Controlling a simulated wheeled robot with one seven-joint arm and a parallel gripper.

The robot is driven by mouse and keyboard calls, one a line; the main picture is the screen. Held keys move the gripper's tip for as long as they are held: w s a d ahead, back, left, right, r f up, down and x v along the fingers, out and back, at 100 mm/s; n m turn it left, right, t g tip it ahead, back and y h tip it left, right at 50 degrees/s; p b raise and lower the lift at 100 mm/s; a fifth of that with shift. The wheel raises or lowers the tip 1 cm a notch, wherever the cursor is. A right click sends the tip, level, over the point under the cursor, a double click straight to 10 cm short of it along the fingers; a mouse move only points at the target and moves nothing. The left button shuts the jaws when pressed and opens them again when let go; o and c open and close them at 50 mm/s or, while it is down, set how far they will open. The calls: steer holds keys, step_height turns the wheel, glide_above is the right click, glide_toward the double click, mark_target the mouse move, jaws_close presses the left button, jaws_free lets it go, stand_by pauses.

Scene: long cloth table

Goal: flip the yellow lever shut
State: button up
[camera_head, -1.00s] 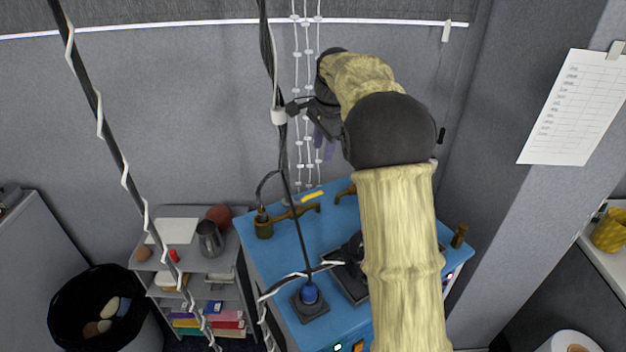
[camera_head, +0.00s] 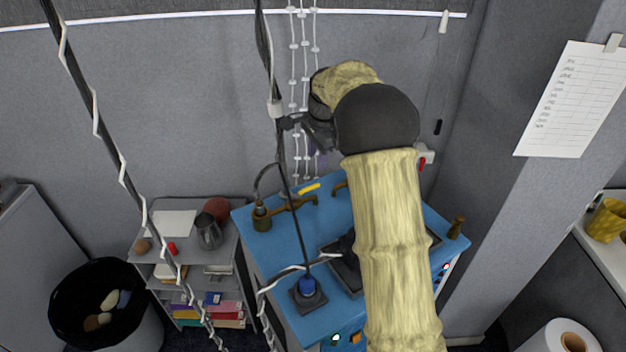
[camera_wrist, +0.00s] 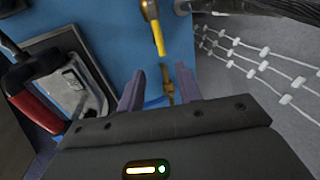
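The yellow lever (camera_head: 309,188) is a short yellow handle on brass pipework at the back left of the blue bench top (camera_head: 290,235). In the wrist view the yellow lever (camera_wrist: 158,36) stands at top centre, ahead of my fingertips and apart from them. My gripper (camera_wrist: 160,82) is open, with two purple fingers spread and nothing held. A small brass part (camera_wrist: 168,86) shows between the fingers, seemingly beyond them. In the head view my gripper (camera_head: 316,155) hangs above the back of the bench, partly hidden by my arm.
A blue button on a dark base (camera_head: 308,291) stands at the bench front, with cables hanging nearby. A red-handled lever on a metal plate (camera_wrist: 80,92) is at left in the wrist view. White beaded strings (camera_wrist: 255,60) hang at right. A shelf (camera_head: 180,258) stands left of the bench.

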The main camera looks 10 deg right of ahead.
mark_target(312, 186)
steer(key=f+p, duration=0.1)
steer(key=f, duration=0.2)
steer(key=w+f+p, duration=0.1)
steer(key=f, duration=0.3)
steer(key=w+f, duration=0.1)
steer(key=f, duration=0.3)
steer(key=shift+w+a+p, duration=0.1)
steer(key=shift+a+p, duration=0.2)
steer(key=shift+p, duration=0.1)
jaws_close()
